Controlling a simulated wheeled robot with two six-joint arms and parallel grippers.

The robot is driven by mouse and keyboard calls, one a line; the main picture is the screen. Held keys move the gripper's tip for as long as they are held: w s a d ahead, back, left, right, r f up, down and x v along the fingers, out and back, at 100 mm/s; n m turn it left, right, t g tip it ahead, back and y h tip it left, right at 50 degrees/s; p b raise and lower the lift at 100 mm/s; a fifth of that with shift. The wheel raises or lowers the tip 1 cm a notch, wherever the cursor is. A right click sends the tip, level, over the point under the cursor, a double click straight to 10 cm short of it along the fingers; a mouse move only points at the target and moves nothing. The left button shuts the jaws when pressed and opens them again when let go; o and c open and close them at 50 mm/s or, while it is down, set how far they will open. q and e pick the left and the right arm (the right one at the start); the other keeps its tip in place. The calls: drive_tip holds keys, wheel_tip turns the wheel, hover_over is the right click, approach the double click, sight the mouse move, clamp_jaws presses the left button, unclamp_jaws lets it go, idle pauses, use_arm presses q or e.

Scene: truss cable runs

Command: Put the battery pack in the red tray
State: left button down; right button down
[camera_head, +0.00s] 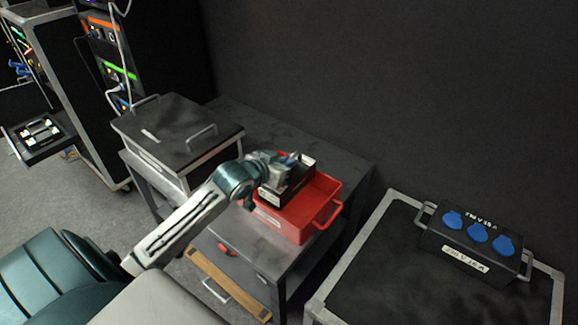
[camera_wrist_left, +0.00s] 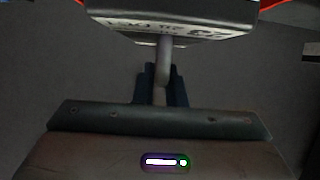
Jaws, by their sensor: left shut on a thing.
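The battery pack (camera_head: 288,187) is a dark box with a pale label, over the back left part of the red tray (camera_head: 292,226). I cannot tell whether it touches the tray's floor. My left gripper (camera_head: 284,162) is at its top and hides part of it. In the left wrist view, the dark fingers of the gripper (camera_wrist_left: 161,88) are shut on the handle of the pack, whose grey printed side (camera_wrist_left: 185,22) shows at the top. Red edges of the tray (camera_wrist_left: 275,3) show in that view's top corners. My right gripper is not in view.
The tray stands on a dark low table (camera_head: 232,232). A large black case (camera_head: 177,130) with handles is close on its left. A black box with blue sockets (camera_head: 478,240) sits on a flight case at the right. A rack (camera_head: 108,60) stands at the back left.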

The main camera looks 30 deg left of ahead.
use_arm(q)
drive_tip(key=shift+f+p, duration=0.4)
drive_tip(key=shift+f, duration=2.75)
drive_tip(key=c, duration=1.9)
unclamp_jaws()
drive_tip(key=shift+f, duration=0.25)
drive_tip(key=o, duration=0.4)
drive_tip(key=shift+s+r, duration=0.1)
drive_tip(key=d+v, duration=0.1)
drive_tip(key=v, duration=1.1)
drive_tip(key=shift+a, duration=0.4)
